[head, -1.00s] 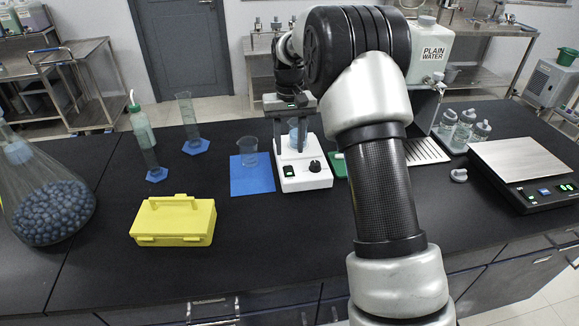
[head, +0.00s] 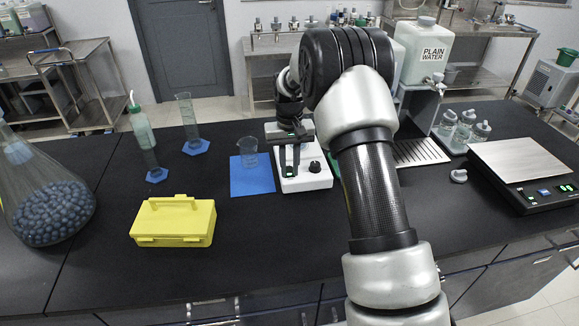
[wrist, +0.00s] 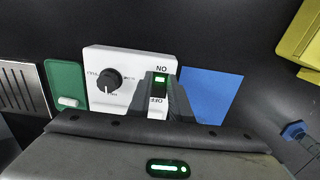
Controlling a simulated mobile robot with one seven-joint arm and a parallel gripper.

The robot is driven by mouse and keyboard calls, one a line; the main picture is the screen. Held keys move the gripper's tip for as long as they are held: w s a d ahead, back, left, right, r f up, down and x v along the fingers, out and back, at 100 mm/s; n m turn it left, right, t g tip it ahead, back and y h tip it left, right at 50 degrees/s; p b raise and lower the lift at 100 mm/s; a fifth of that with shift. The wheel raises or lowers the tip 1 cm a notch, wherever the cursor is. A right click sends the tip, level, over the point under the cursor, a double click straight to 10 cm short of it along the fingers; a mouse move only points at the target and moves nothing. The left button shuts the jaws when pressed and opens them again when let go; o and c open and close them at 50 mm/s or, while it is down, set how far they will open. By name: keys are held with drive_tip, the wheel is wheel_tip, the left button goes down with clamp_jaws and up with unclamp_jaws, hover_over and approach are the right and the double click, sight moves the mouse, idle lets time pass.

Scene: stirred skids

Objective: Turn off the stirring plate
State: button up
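The white stirring plate (head: 318,178) stands on the black bench, and its front panel also shows in the wrist view (wrist: 125,62). The panel has a black knob (wrist: 109,80) and a rocker switch (wrist: 159,79) lit green, with ON and OFF printed by its two ends. My gripper (head: 290,174) is low over the front left of the plate. Its two fingers in the wrist view (wrist: 164,84) are a little apart, with the switch showing between their tips. They hold nothing; contact with the switch cannot be told. The plate's top is mostly hidden behind my gripper.
A beaker (head: 248,152) stands on a blue mat (head: 250,185) just left of the plate. A green mat (wrist: 63,78) with a small white piece (wrist: 68,101) lies on its other side. A yellow case (head: 175,222) is at front left.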

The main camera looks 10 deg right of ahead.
clamp_jaws()
drive_tip(key=shift+w+r+g+p, duration=0.2)
drive_tip(key=shift+r+g+p, duration=0.2)
drive_tip(key=shift+p, duration=0.75)
drive_tip(key=g+p, duration=0.2)
drive_tip(key=shift+w+f+p, duration=0.2)
drive_tip(key=shift+w+p, duration=0.1)
drive_tip(key=shift+p, duration=0.05)
drive_tip(key=o, duration=0.8)
unclamp_jaws()
drive_tip(key=v, duration=1.2)
drive_tip(key=shift+p, duration=0.3)
drive_tip(key=shift+r, duration=0.1)
